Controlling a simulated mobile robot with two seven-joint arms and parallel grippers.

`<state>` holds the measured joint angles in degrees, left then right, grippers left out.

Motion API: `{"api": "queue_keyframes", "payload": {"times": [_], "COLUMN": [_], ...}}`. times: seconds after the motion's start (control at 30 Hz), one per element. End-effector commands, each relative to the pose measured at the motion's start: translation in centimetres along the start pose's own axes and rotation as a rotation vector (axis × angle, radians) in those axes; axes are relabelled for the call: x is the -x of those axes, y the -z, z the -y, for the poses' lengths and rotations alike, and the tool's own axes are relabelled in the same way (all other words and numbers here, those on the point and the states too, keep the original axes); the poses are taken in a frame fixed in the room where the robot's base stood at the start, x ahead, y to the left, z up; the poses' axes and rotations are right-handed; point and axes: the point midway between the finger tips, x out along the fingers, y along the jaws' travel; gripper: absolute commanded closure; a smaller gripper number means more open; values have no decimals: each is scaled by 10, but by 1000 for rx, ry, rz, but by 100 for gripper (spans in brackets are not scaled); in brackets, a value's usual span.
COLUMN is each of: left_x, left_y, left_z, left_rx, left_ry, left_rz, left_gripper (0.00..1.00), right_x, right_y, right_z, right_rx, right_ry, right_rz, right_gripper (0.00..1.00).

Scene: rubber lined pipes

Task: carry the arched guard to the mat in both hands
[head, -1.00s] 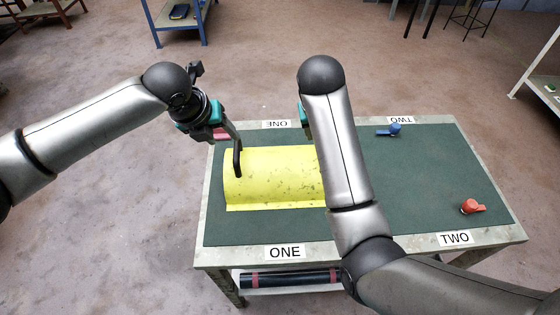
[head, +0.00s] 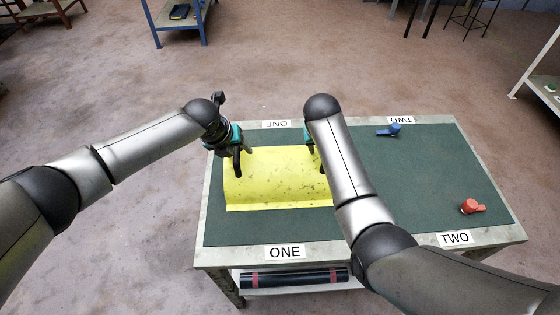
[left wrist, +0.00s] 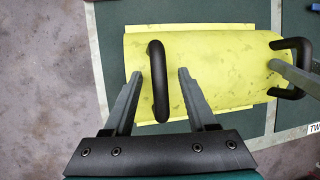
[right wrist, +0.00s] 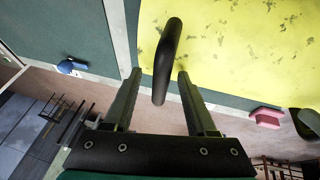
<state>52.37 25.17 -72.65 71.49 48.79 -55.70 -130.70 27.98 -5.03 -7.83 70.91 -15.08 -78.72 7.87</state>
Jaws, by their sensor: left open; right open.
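The yellow arched guard (head: 275,185) lies on the green mat (head: 245,229) on the side of the table marked ONE. It has two black bar handles. My left gripper (head: 237,160) is open above the guard's left end. In the left wrist view its fingers (left wrist: 160,74) stand on either side of the left handle (left wrist: 159,95). My right gripper is mostly hidden behind my right arm in the head view. In the right wrist view its open fingers (right wrist: 159,74) stand on either side of the other handle (right wrist: 168,45). I cannot tell whether any finger touches.
The green surface on the side marked TWO (head: 430,190) has open room. A blue item (head: 389,130) lies at its back and a red item (head: 470,206) at its right. A black roll (head: 290,279) lies on the shelf below. A pale strip (left wrist: 274,50) divides the green surfaces.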

Motion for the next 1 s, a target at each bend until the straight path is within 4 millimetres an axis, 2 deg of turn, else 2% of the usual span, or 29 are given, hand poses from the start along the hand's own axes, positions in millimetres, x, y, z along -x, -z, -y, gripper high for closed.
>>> {"api": "queue_keyframes", "payload": {"times": [0.27,0.77,1.0], "left_x": [-1,0,0], "left_y": [0,0,0], "left_z": [0,0,0], "left_rx": [0,0,0], "left_ry": [0,0,0], "left_rz": [0,0,0], "left_gripper": [43,99,100], "right_x": [0,0,0], "right_y": [0,0,0], "right_z": [0,0,0], "right_rx": [0,0,0], "right_ry": [0,-1,-1], "right_rz": [0,0,0], "right_gripper": [43,99,100]}}
